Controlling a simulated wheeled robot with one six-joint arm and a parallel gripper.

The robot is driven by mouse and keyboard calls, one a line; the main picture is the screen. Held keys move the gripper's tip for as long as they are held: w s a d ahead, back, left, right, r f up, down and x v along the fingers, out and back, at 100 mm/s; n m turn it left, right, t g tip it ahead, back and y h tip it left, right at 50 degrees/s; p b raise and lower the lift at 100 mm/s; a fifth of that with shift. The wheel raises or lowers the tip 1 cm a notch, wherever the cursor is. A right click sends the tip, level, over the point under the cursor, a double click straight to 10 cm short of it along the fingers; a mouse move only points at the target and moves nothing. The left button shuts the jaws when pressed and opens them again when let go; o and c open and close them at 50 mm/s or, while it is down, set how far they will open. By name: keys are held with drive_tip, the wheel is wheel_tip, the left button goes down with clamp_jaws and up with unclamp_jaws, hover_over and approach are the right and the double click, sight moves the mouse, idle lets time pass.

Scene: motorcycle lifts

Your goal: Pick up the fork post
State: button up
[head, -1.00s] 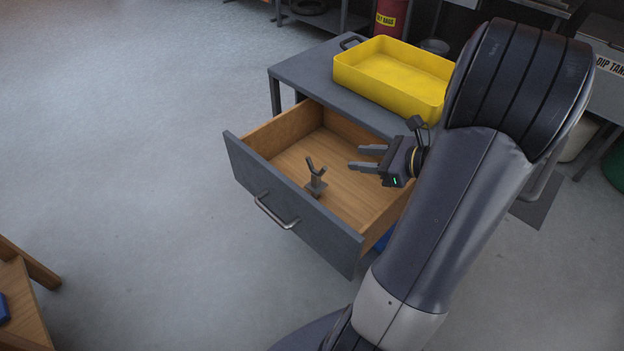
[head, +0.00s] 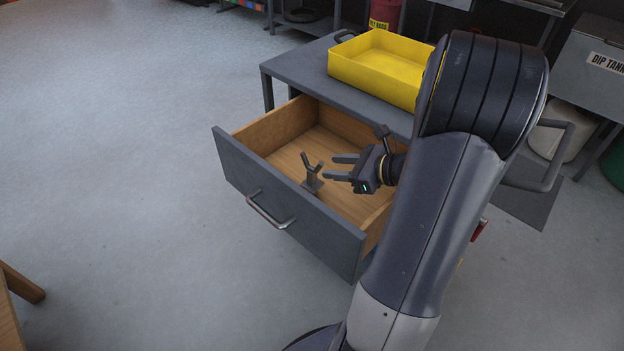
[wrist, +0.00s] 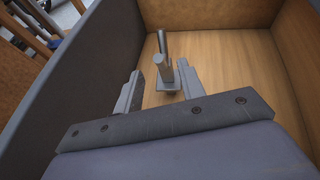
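The fork post (head: 312,177) is a small grey post with a forked, Y-shaped top on a flat base. It stands upright in the open drawer, near the drawer's front panel. My gripper (head: 338,168) is open and empty, just to the right of the post, with its fingers pointing left toward it. In the wrist view the fork post (wrist: 168,65) stands ahead of my fingertips (wrist: 158,92), a little right of the middle of the gap. Its lower part shows beyond the right finger. I see no contact.
The wooden drawer (head: 290,133) with a grey front (head: 270,200) and bar handle (head: 268,212) is pulled out of a grey bench (head: 300,70). A yellow tray (head: 375,75) sits on the bench top. The drawer walls surround my gripper closely. Open floor lies left.

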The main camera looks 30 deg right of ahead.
sight(319, 166)
drive_tip(key=shift+b+x, duration=0.4)
drive_tip(key=shift+x, duration=2.35)
drive_tip(key=shift+c, duration=0.4)
clamp_jaws()
